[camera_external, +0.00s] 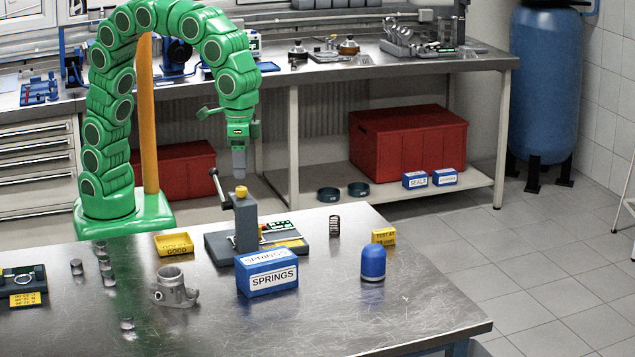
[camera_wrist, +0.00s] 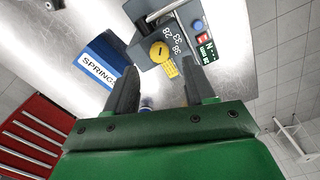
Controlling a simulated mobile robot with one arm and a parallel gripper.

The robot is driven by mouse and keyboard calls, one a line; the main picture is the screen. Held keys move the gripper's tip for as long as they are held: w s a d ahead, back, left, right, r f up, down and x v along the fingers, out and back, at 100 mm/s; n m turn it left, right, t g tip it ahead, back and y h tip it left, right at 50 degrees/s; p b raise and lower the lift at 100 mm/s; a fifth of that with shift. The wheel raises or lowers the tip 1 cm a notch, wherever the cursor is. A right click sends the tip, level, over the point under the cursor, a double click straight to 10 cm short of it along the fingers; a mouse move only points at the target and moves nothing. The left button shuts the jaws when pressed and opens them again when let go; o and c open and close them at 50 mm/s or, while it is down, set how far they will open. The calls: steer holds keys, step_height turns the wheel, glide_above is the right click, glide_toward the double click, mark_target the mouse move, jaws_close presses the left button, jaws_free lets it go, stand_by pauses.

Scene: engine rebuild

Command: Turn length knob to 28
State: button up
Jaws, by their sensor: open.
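The length knob (camera_external: 241,191) is a yellow round cap on top of the grey post of the spring tester (camera_external: 220,243). In the wrist view the knob (camera_wrist: 160,51) has a dark pointer line, and the numbers 28, 33 and 38 are printed beside it. I cannot tell which number the line points at. My gripper (camera_external: 238,170) points down just above the knob, apart from it. In the wrist view my gripper (camera_wrist: 159,66) is open and empty, its two dark fingers spread with the knob beyond the gap between the tips.
A lever (camera_external: 220,188) rises beside the post. A blue SPRINGS box (camera_external: 268,284) stands in front of the tester. A coil spring (camera_external: 335,225), a yellow TEST AT sign (camera_external: 384,237) and a blue cylinder (camera_external: 373,263) stand right. A yellow GOOD tray (camera_external: 174,250) is left.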

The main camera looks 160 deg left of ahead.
mark_target(241, 188)
steer(key=shift+r, duration=1.55)
steer(key=shift+m, duration=1)
steer(key=shift+f, duration=3.95)
jaws_close()
